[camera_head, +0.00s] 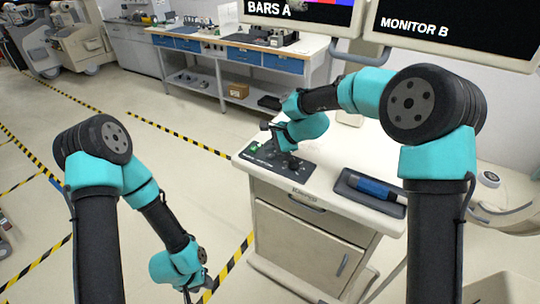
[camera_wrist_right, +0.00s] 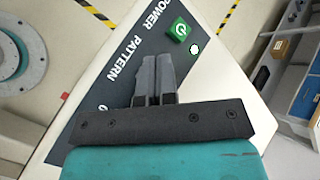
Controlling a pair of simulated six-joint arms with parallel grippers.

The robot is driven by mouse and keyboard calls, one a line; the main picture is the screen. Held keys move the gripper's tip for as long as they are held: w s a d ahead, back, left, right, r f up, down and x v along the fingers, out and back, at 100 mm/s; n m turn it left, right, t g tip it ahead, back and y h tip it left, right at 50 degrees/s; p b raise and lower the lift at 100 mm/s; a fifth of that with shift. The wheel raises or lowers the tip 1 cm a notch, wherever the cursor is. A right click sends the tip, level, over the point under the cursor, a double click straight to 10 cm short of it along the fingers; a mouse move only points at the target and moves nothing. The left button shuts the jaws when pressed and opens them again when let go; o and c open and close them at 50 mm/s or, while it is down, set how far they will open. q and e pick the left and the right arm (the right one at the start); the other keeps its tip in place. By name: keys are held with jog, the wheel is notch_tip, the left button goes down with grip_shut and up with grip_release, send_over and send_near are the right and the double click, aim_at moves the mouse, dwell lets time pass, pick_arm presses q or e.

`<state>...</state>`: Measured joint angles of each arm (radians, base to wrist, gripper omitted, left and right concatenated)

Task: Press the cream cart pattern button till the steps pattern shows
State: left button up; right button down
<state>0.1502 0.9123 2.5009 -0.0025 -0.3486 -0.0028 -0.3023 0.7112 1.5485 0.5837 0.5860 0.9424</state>
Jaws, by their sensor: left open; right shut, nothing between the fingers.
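The cream cart (camera_head: 320,188) stands right of centre with a dark control panel (camera_head: 262,160) on its top. In the right wrist view, the panel (camera_wrist_right: 130,45) carries the words POWER and PATTERN and a third label partly covered. A green power button (camera_wrist_right: 180,30) shows beside POWER. No pattern button is visible; my right gripper (camera_wrist_right: 154,58) covers the area beside its label. That gripper is shut and empty, over the panel; contact cannot be told. My left gripper (camera_head: 188,292) is open and low, left of the cart.
A blue-handled device (camera_head: 372,187) lies in a dark tray (camera_head: 392,205) on the cart top. A workbench (camera_head: 240,42) with blue drawers stands behind. Yellow-black striped tape (camera_head: 180,135) marks the open floor at left.

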aim_at(270, 156)
jog(key=shift+f, duration=0.2)
dwell(0.6)
jog(key=shift+f, duration=0.25)
jog(key=shift+f, duration=0.5)
dwell(1.2)
jog(key=shift+r, duration=0.95)
jog(key=shift+r, duration=2.5)
